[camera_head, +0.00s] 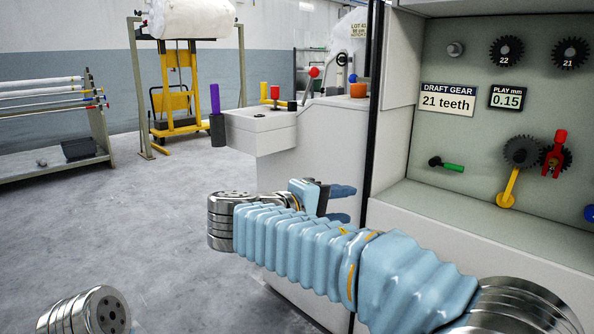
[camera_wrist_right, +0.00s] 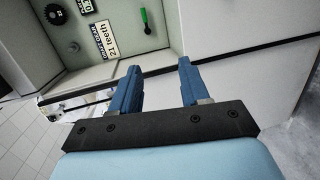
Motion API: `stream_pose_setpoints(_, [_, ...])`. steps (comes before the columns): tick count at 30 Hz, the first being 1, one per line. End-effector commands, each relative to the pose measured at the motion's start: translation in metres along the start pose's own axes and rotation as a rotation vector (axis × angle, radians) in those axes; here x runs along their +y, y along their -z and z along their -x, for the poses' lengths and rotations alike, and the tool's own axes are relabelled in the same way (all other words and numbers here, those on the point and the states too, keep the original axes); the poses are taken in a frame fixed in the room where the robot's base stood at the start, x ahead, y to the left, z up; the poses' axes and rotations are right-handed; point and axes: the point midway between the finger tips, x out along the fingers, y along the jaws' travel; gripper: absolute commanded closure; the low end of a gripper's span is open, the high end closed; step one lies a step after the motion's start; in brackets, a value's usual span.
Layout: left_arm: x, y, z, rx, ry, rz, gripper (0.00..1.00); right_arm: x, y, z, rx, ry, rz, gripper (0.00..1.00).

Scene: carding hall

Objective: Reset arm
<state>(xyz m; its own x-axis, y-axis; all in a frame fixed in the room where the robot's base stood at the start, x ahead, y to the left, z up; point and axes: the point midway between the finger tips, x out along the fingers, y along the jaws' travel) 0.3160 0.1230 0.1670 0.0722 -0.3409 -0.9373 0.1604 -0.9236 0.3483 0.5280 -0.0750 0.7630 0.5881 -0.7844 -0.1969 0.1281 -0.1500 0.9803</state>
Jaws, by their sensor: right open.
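My right arm reaches in from the lower right of the head view in a pale blue ribbed sleeve, bent back toward the machine. My right gripper (camera_head: 335,190) is beside the white machine cabinet (camera_head: 330,140), partly hidden by its own wrist. In the right wrist view its two blue fingers (camera_wrist_right: 158,88) stand apart with nothing between them, pointing toward a pale panel. My left gripper is not in view; a metal joint (camera_head: 95,312) of mine shows at the lower left.
An open gear compartment holds gears (camera_head: 521,151), a red clamp (camera_head: 555,152), a yellow lever (camera_head: 509,188), a green-handled lever (camera_head: 452,167) and a "21 teeth" sign (camera_head: 448,99). A rod rack (camera_head: 55,160) and a yellow trolley (camera_head: 178,100) stand behind. The floor (camera_head: 130,230) at left is clear.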

Motion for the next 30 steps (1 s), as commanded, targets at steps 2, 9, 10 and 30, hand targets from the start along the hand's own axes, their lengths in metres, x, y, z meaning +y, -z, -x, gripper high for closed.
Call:
stream_pose_setpoints(2, [0.000,0.000,0.000,0.000,0.000,0.001,0.39,-0.010,0.004,-0.006,0.006,0.019,0.020,0.55])
stream_pose_setpoints(9, [0.000,0.000,0.000,0.000,0.000,0.000,0.39,-0.046,0.015,-0.023,0.034,0.094,0.088,0.55])
stream_pose_setpoints(10, [0.000,0.000,0.000,0.000,0.000,0.000,0.39,-0.052,0.016,-0.025,0.039,0.105,0.097,0.55])
stream_pose_setpoints(30, [0.000,0.000,0.000,0.000,0.000,0.000,0.39,-0.401,-0.029,-0.091,0.122,1.019,0.290,0.55])
